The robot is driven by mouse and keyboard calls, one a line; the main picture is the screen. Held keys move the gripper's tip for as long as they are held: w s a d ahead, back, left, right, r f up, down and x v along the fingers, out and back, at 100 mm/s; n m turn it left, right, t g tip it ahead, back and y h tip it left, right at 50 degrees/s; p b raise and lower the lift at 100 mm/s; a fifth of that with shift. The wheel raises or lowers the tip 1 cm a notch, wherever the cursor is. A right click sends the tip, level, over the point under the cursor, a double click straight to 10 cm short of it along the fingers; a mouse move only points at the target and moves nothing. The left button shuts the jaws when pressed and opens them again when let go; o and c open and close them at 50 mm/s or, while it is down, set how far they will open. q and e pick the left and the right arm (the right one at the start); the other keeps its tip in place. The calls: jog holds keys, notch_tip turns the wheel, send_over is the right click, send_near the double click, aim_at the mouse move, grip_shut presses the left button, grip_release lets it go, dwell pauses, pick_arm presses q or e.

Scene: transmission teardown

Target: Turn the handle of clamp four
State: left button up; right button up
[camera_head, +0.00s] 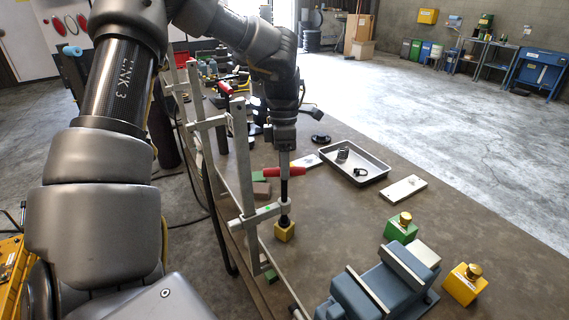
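Several grey bar clamps stand along the table's left edge, and their numbers cannot be read. The nearest clamp (247,190) stands upright, its screw coming down onto a yellow block (284,231) on the table. A red handle (278,172) lies level across the top of that screw. My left gripper (284,165) reaches down from above, its fingers at the handle's middle. The fingers show edge-on, so I cannot tell whether they are shut on it. My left arm hides the lower left of the picture. My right gripper is not in view.
A blue-grey vise (382,285) stands at the front, with green (401,230) and yellow (464,285) blocks bearing brass knobs beside it. A metal tray (374,176) with small parts and a pale plate (404,188) lie behind. The table's middle right is clear.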

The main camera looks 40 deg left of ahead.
pick_arm(q)
notch_tip(320, 180, up, 11)
jog(key=w+a+p, duration=0.1)
jog(key=shift+w+a+f, duration=0.15)
jog(key=shift+a+f, duration=0.05)
jog(key=shift+a, duration=0.15)
dwell(0.7)
